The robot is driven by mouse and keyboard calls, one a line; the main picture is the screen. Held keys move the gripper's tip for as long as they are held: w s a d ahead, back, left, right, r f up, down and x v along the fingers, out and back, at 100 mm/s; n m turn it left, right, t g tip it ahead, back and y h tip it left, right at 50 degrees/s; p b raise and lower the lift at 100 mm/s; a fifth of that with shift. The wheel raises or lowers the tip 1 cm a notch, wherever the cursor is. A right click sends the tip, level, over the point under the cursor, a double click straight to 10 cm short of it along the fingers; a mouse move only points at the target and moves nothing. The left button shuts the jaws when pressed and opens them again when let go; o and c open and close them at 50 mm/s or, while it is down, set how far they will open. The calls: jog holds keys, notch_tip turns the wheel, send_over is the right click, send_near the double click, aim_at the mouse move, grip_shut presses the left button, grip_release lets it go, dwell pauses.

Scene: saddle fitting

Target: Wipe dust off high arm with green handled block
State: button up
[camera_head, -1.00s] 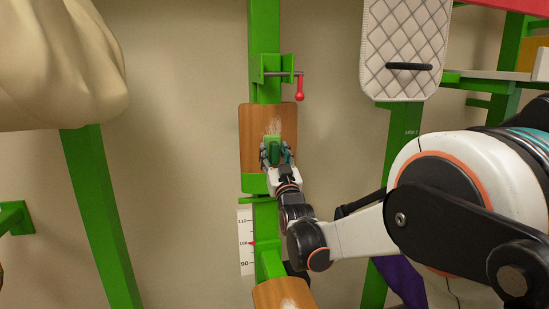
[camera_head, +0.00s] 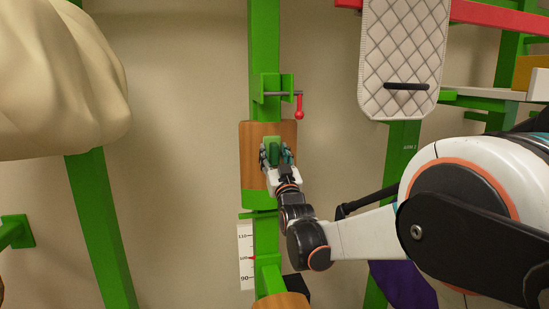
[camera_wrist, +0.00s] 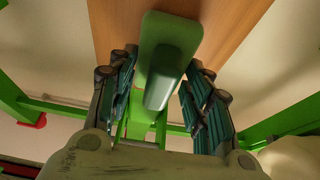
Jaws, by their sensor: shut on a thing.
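The high arm is a green post with a wooden pad (camera_head: 250,140) on its face, in the middle of the head view. My gripper (camera_head: 276,156) is shut on the handle of the green handled block (camera_head: 273,143), which lies against the upper middle of the pad. In the wrist view the block's green plate (camera_wrist: 178,28) lies along the wood (camera_wrist: 225,25), with its handle (camera_wrist: 163,80) between my fingers (camera_wrist: 165,95). No pale dust shows on the visible wood; the part under the block and gripper is hidden.
A red-knobbed crank (camera_head: 299,108) sticks out just above the pad. A scale (camera_head: 245,257) and a second wooden pad (camera_head: 283,300) are below. A quilted white panel (camera_head: 405,55) hangs at right, a cream padded form (camera_head: 60,80) at upper left.

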jog(key=shift+r+p, duration=1.55)
jog(key=shift+r, duration=1.5)
jog(key=s+d, duration=0.1)
jog(key=s, duration=0.4)
jog(key=shift+s+d, duration=0.3)
jog(key=shift+s, duration=0.1)
jog(key=shift+s, duration=0.1)
jog(key=s, duration=0.1)
jog(key=s+d, duration=0.1)
jog(key=shift+s, duration=0.35)
jog(key=shift+f, duration=0.1)
